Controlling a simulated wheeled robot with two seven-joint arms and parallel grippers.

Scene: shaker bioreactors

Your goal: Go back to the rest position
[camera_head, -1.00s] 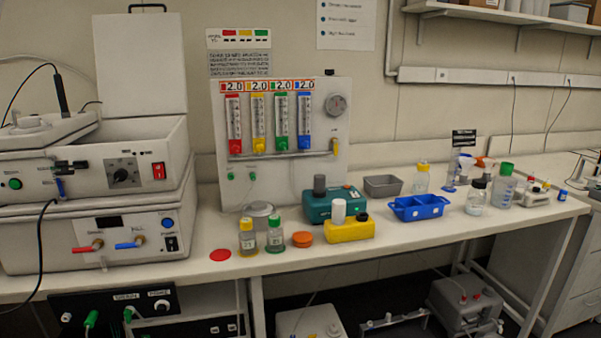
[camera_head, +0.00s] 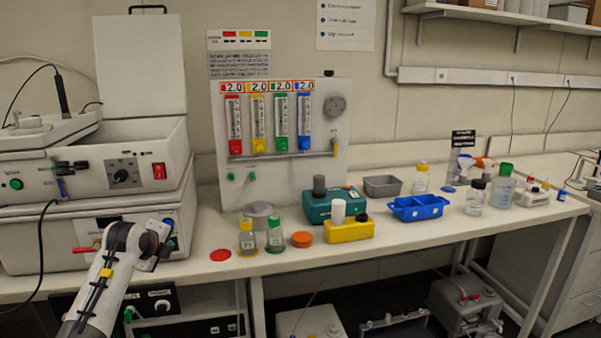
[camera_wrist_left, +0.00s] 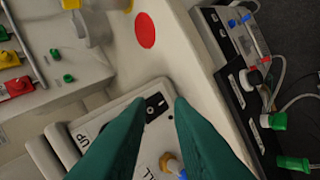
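My left arm comes up from the lower left in the head view. Its gripper (camera_head: 160,245) is in front of the lower white shaker unit (camera_head: 35,255), covering part of that unit's front panel. In the left wrist view its two green fingers (camera_wrist_left: 160,102) stand apart with nothing between them. Beyond the fingertips are a black rocker switch (camera_wrist_left: 156,107) and part of the white panel. I cannot tell the exact distance to the panel. My right gripper is not in view.
A red disc (camera_head: 220,255) lies on the bench, right of my left gripper. Yellow-capped (camera_head: 248,238) and green-capped bottles (camera_head: 275,236) stand nearby. A black control box (camera_wrist_left: 235,80) with cables is below the bench edge. Clear bench shows around the red disc.

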